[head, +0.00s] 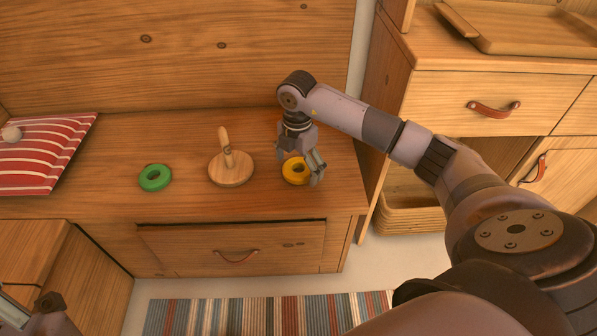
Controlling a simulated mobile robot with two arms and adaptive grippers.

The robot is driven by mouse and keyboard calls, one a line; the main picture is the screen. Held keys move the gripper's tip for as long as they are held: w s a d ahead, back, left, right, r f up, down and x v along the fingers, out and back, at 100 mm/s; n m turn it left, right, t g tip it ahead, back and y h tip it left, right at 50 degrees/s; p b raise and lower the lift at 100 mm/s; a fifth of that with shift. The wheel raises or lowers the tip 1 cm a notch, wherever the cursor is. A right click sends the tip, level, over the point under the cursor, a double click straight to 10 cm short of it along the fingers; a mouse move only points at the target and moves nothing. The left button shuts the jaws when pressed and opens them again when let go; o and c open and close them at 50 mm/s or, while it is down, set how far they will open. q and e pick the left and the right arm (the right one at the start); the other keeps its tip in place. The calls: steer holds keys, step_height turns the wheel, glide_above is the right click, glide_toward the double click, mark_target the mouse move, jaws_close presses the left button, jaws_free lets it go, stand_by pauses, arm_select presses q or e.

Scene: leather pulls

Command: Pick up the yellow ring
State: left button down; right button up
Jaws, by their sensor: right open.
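The yellow ring (293,172) lies flat on the wooden bench top, toward its right end. My right gripper (300,170) is open and points down over the ring; its fingers cover part of the ring's right side. I cannot tell whether a finger touches the ring. A part of my left arm (45,318) shows at the bottom left corner; whether its gripper is open or shut does not show clearly.
A wooden peg stand (231,172) stands left of the yellow ring, its peg bare. A green ring (155,177) lies farther left. A red striped cushion (45,150) is at the far left. A dresser with a tray (520,35) stands at the right.

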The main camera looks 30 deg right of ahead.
steer(key=c, duration=1.2)
